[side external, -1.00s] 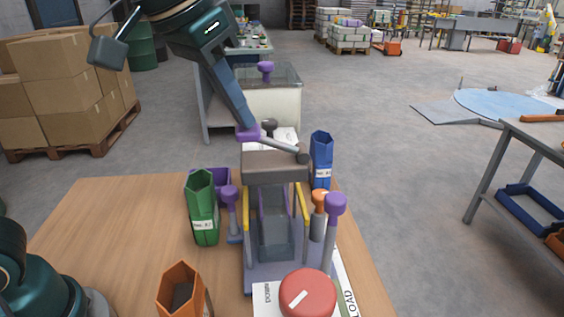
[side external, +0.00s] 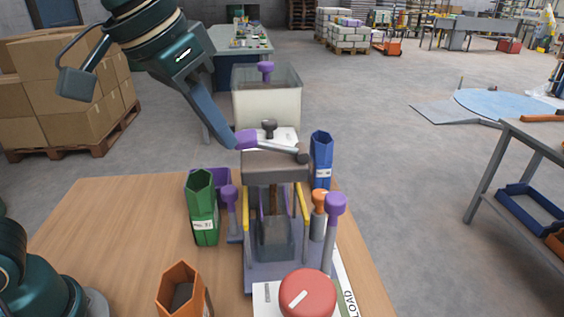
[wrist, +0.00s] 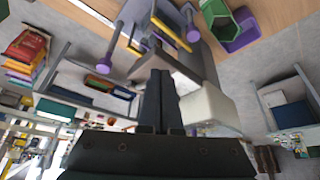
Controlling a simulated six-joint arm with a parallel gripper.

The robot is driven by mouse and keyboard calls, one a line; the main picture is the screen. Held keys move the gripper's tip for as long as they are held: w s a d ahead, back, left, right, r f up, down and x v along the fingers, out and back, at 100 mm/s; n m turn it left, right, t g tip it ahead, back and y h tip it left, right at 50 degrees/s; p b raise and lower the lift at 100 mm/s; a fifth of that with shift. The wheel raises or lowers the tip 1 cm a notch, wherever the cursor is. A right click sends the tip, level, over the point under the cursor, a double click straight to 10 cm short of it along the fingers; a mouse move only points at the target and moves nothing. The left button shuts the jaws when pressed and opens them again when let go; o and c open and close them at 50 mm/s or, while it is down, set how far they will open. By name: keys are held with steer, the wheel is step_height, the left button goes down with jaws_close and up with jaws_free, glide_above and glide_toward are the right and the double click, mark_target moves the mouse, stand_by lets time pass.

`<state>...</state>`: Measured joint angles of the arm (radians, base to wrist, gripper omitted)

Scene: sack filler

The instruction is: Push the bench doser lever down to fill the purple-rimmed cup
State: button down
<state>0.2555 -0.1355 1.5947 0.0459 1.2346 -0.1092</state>
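The bench doser (side external: 274,166) stands on the wooden bench, and its grey body also shows in the wrist view (wrist: 190,62). A clear cup (side external: 276,232) stands in the bay between the yellow rails. A brown stream drops into it and brownish material shows inside. Its rim colour is unclear.
Green (side external: 202,210), blue (side external: 321,160) and orange (side external: 183,292) bins and a purple tub (side external: 222,176) stand around the doser. Purple-topped (side external: 335,205) and orange-topped posts flank it. A red button (side external: 307,293) is in front. The bench's left part is clear.

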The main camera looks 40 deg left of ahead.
steer(key=shift+v, duration=2.6)
steer(key=s+a+f+n, duration=0.1)
steer(key=s+a+f, duration=0.1)
steer(key=s+f, duration=0.2)
steer(key=s+a+f, duration=0.3)
steer(key=f, duration=0.7)
steer(key=shift+s+a+n+y, duration=0.3)
steer(key=shift+s+n+y, duration=0.05)
steer(key=shift+n+y, duration=0.05)
